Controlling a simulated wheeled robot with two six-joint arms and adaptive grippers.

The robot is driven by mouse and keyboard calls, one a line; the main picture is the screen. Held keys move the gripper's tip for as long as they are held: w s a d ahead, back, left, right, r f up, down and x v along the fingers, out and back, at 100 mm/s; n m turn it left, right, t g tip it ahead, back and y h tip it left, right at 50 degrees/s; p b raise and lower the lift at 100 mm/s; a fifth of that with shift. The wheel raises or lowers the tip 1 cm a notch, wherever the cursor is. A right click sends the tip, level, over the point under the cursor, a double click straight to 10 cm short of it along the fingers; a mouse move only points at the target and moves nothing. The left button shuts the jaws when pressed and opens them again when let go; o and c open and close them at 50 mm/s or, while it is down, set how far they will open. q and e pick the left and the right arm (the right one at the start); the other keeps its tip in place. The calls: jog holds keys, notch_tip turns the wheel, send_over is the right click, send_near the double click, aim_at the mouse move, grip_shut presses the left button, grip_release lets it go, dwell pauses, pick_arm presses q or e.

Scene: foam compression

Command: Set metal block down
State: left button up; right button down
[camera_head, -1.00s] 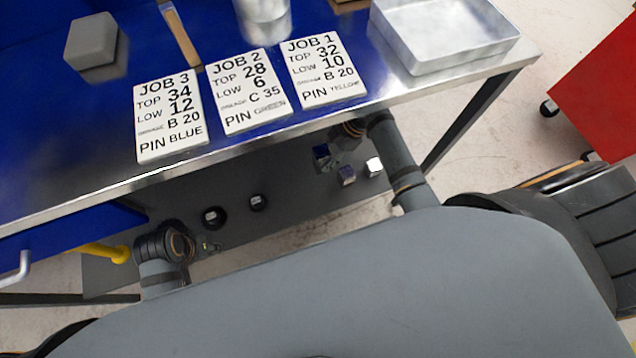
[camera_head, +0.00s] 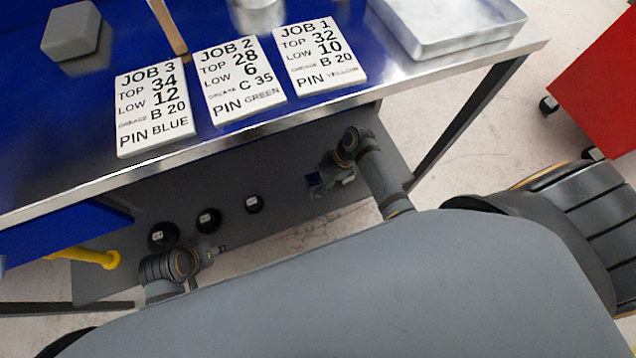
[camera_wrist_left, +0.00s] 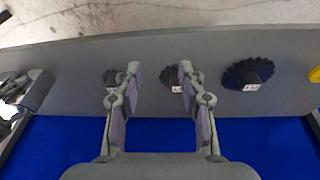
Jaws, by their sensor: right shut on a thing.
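My right gripper (camera_head: 332,172) reaches under the bench at the right of the grey lower shelf. It is shut on a small grey metal block, which the fingers mostly cover and which I cannot clearly separate from them. I cannot tell whether the block touches the shelf. My left gripper (camera_head: 212,252) is in front of the shelf at the left. In the left wrist view its two fingers (camera_wrist_left: 158,76) are apart with nothing between them.
Several dark round pieces with pale labels, one of them at the left (camera_head: 162,236), line the shelf (camera_head: 285,160). Job cards (camera_head: 240,82), a grey block (camera_head: 75,32) and a metal tray (camera_head: 450,30) lie on the bench. A yellow handle (camera_head: 95,256) sticks out at left.

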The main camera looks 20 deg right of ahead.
jog(key=c, duration=0.7)
grip_release()
jog(key=shift+c, duration=0.2)
pick_arm(q)
jog(key=a+g+p, duration=0.1)
jog(key=p, duration=0.1)
jog(key=a+r+y+p, duration=0.1)
jog(key=p, duration=0.1)
jog(key=shift+s+r+g, duration=0.15)
jog(key=shift+s+g, duration=0.15)
jog(key=shift+g, duration=0.1)
pick_arm(e)
jog(key=v, duration=1.2)
jog(key=shift+s, duration=0.1)
